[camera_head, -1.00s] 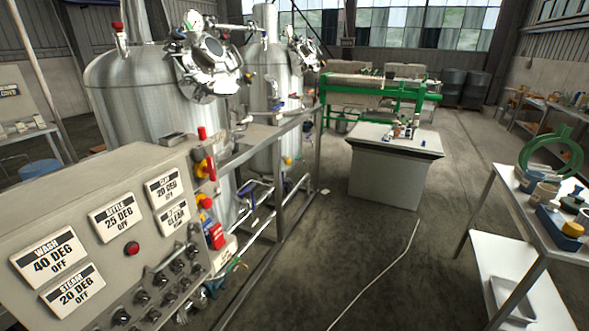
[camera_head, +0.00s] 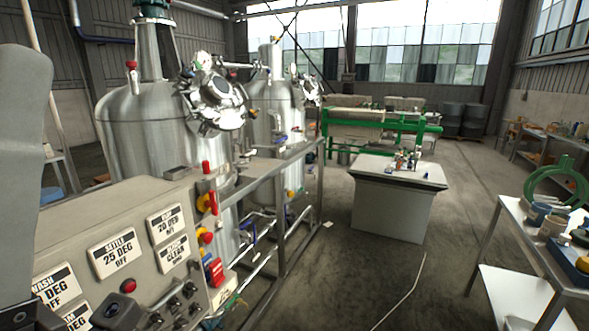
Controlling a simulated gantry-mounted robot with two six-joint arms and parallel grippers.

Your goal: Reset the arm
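A grey part of my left arm stands along the left edge of the head view, in front of the control panel. Dark grey parts, likely of my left gripper (camera_head: 112,312), show at the bottom left, cut off by the frame edge. I cannot tell whether it is open or shut, or holds anything. My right arm and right gripper are not in view.
The control panel (camera_head: 150,225), with labels and knobs, is close at the lower left. Behind it stand steel tanks (camera_head: 145,140) and a pipe frame. A white table (camera_head: 545,245) is at the right. The floor (camera_head: 350,275) between them is mostly clear.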

